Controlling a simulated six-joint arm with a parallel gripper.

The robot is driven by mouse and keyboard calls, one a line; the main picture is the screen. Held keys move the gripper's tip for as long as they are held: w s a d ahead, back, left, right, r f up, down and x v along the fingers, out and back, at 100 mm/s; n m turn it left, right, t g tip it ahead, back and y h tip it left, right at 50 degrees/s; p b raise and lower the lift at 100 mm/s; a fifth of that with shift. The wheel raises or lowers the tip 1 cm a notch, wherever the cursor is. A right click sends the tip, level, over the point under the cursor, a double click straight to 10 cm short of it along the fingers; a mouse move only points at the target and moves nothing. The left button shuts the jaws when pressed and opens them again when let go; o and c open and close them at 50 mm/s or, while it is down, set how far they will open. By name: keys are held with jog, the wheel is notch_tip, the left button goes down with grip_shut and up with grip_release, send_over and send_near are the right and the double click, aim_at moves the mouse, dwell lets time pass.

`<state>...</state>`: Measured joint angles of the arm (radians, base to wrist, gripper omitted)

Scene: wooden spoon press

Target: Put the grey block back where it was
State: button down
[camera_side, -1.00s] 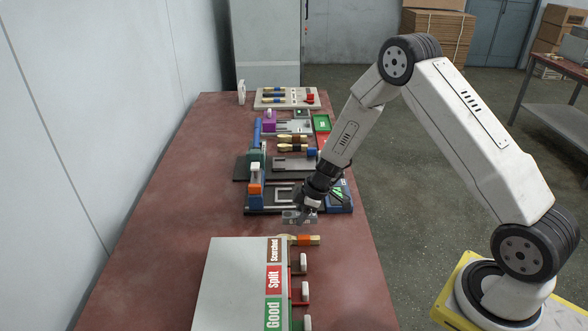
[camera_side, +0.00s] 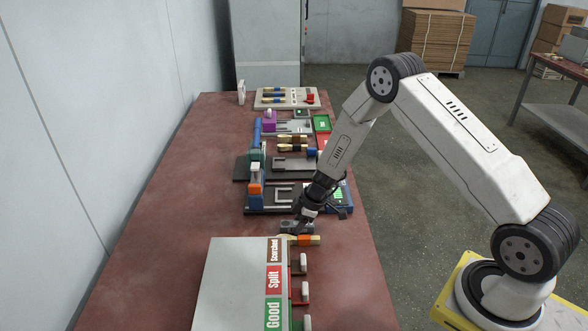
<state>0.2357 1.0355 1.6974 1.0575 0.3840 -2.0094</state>
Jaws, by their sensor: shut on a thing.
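My gripper (camera_side: 301,217) points down over the table, between the dark fixture with the U-shaped grey slot and the white sorting box. It is shut on the grey block (camera_side: 295,227). The block is small in this view and partly covered by my gripper. It is just behind a wooden spoon with an orange band (camera_side: 306,240). I cannot tell whether the block touches the table or the spoon.
The white box (camera_side: 232,290) with labels Scorched, Split and Good fills the near table. The dark fixture (camera_side: 268,210) stands just behind the block. More fixtures and a spoon tray (camera_side: 262,104) stand farther back. The table's left side is clear.

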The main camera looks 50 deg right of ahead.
jog(key=shift+f, duration=0.1)
jog(key=shift+c, duration=1.2)
grip_release()
jog(key=v, duration=1.2)
